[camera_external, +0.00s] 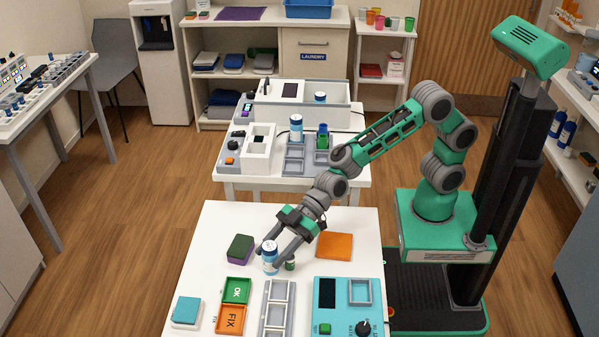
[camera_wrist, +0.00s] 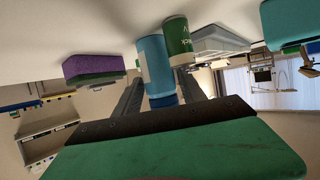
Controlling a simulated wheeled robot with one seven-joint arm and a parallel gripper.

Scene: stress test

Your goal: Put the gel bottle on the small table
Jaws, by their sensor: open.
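My gripper (camera_external: 273,254) is open and reaches down to this bottle from the upper right. In the wrist view, which looks upside down, the blue bottle (camera_wrist: 156,68) lies between my two fingers (camera_wrist: 160,97). I cannot tell whether a finger touches it. I cannot read its label, so I cannot tell if it is the gel bottle.
A green can (camera_external: 290,265) stands close by the right finger. A green and purple sponge (camera_external: 240,249) lies left of the bottle. An orange pad (camera_external: 335,246), OK tray (camera_external: 236,290), FIX tray (camera_external: 231,319), grey rack (camera_external: 277,306) and teal device (camera_external: 343,306) also occupy the table.

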